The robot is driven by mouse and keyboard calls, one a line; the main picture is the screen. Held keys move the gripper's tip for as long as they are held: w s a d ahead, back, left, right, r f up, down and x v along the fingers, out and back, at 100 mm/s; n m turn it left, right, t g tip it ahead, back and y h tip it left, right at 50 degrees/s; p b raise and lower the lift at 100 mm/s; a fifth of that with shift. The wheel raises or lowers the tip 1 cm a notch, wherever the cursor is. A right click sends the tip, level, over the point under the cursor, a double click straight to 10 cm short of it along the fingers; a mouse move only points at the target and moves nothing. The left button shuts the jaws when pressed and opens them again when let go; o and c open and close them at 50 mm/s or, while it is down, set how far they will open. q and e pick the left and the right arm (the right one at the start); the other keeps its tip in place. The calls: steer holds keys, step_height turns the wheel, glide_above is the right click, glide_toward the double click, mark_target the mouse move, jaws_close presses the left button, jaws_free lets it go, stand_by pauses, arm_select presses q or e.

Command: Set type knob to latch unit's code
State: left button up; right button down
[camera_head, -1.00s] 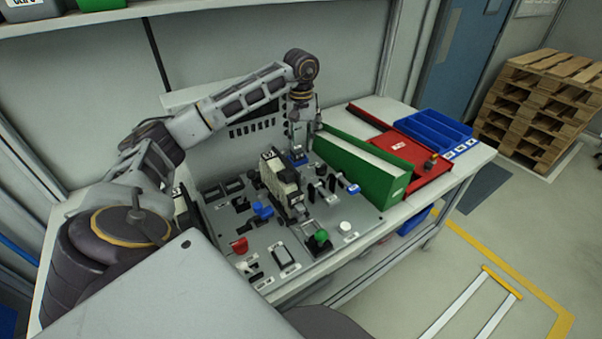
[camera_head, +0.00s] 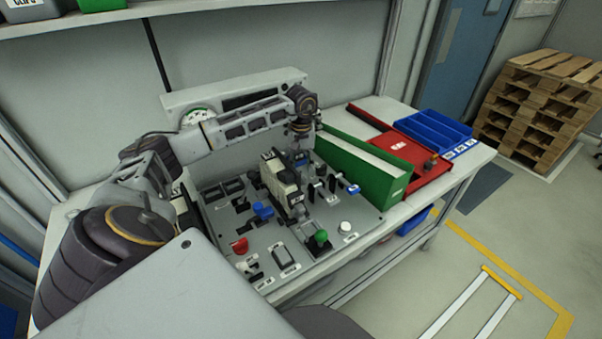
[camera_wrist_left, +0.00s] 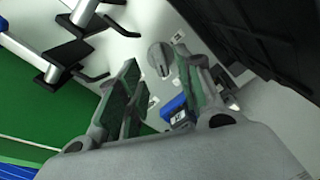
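A grey control panel (camera_head: 335,222) on the bench carries several knobs, switches and levers. A beige and black unit (camera_head: 279,177) stands upright in its middle; I cannot tell whether this is the latch unit, and no code is readable. My left gripper (camera_head: 300,157) is low over the back of the panel, just behind this unit. In the left wrist view the left gripper (camera_wrist_left: 156,62) is open, with a round grey knob (camera_wrist_left: 160,59) showing between its fingertips. Whether they touch it, and whether it is the type knob, I cannot tell. A labelled blue part (camera_wrist_left: 178,110) is beside the right finger.
A green bin (camera_head: 378,182) stands right of the panel, with a red tray (camera_head: 437,180) and blue bin (camera_head: 441,128) beyond. Upright levers (camera_head: 322,180) stand close to the gripper's right. A grey housing with a dial (camera_head: 197,117) rises behind my left arm.

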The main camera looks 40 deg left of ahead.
mark_target(301, 175)
arm_select(q)
steer(key=shift+f, duration=2.15)
jaws_close()
